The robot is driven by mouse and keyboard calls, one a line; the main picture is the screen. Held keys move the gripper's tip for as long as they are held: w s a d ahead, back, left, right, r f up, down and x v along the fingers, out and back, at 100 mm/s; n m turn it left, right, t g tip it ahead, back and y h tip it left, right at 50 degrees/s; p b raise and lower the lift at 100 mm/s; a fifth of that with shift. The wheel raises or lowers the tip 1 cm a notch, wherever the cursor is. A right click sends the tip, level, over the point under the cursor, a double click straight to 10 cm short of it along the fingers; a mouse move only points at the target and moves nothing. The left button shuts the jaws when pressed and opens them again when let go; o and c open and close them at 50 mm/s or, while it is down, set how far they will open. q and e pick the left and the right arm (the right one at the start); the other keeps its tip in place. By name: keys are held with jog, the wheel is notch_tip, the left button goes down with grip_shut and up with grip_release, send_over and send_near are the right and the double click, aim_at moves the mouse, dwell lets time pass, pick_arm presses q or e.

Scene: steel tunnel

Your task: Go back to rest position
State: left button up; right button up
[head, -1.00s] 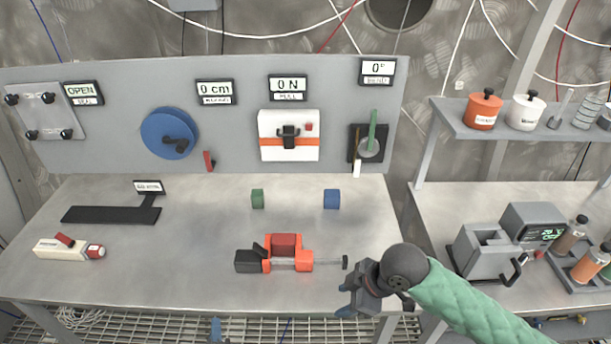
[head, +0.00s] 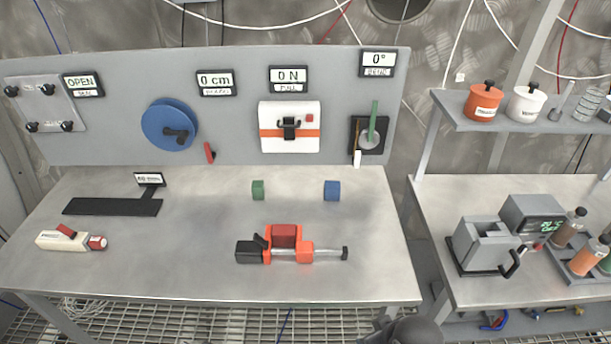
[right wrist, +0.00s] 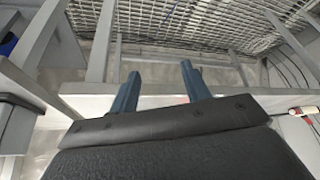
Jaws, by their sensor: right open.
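My right gripper (right wrist: 160,92) shows in the right wrist view with its two blue fingers apart and nothing between them. It points at the bench edge and the floor grating. In the head view only a dark part of my right arm shows at the bottom edge, below the front of the bench. My left gripper is not in view. The bench (head: 200,280) holds an orange and black vise (head: 285,244), a green block (head: 257,190), a blue block (head: 332,191) and a cream and red handheld tool (head: 70,240).
A grey panel (head: 240,85) with a blue wheel (head: 169,125) and displays stands along the bench's back. A second bench (head: 465,190) on the right holds a grey machine (head: 485,245) and bottles. A shelf (head: 455,122) with an orange pot (head: 484,101) is above it.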

jog(key=s+d+f+m+g+h, duration=0.1)
jog(key=s+d+f+m+h, duration=0.15)
jog(key=s+d, duration=0.35)
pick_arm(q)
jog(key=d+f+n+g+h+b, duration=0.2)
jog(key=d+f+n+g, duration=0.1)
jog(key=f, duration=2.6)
pick_arm(e)
notch_tip(320, 180, down, 29)
jog(key=w+a+g, duration=0.1)
jog(key=w+a, duration=0.1)
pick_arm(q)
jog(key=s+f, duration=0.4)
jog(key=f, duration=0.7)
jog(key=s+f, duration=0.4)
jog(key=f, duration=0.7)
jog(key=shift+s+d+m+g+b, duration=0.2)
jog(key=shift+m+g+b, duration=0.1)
pick_arm(e)
jog(key=s+f, duration=0.4)
jog(key=f, duration=0.7)
jog(key=s+f, duration=0.4)
jog(key=f, duration=0.7)
jog(key=shift+s+a+f+g, duration=0.15)
jog(key=shift+s+f+g, duration=0.15)
jog(key=shift+g, duration=0.1)
jog(key=shift+m+y, duration=0.25)
